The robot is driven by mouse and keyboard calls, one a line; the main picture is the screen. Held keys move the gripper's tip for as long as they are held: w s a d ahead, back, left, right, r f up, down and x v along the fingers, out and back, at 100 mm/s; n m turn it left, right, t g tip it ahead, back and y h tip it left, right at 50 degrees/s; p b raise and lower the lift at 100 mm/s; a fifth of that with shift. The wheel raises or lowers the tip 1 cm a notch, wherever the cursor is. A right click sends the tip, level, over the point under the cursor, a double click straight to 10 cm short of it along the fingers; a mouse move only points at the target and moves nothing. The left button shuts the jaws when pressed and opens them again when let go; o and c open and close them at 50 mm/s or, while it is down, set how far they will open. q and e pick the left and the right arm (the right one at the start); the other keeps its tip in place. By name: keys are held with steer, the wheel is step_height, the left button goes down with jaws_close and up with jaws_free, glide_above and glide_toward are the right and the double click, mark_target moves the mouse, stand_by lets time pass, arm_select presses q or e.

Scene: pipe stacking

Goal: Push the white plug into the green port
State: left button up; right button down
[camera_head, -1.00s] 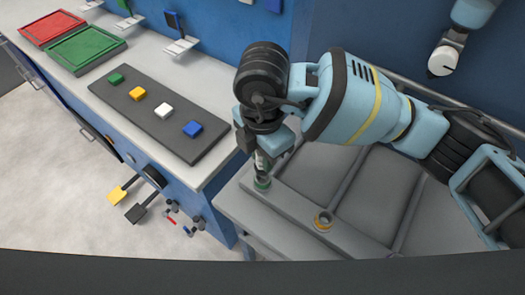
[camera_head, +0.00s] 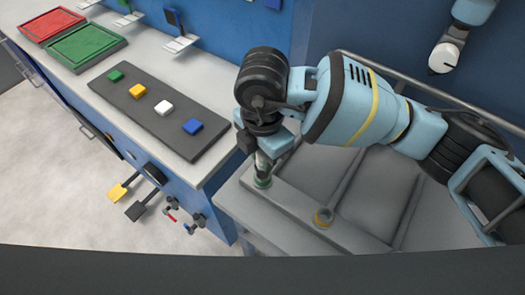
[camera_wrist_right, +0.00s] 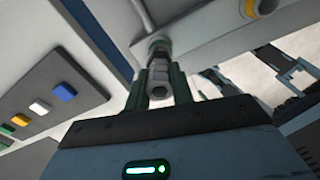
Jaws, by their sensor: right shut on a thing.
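My right gripper (camera_head: 263,158) points down at the left end of the grey bench rail. My left gripper is not in view.
A dark panel with green, yellow, white and blue buttons (camera_head: 160,108) lies on the left counter, with red (camera_head: 52,25) and green trays (camera_head: 86,48) behind. Grey bench compartments lie right of the rail.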

steer(key=shift+f, duration=0.35)
stand_by(0.6)
steer(key=shift+f, duration=0.3)
steer(key=shift+f, duration=0.4)
steer(key=c, duration=1.1)
jaws_free()
steer(key=shift+r, duration=4)
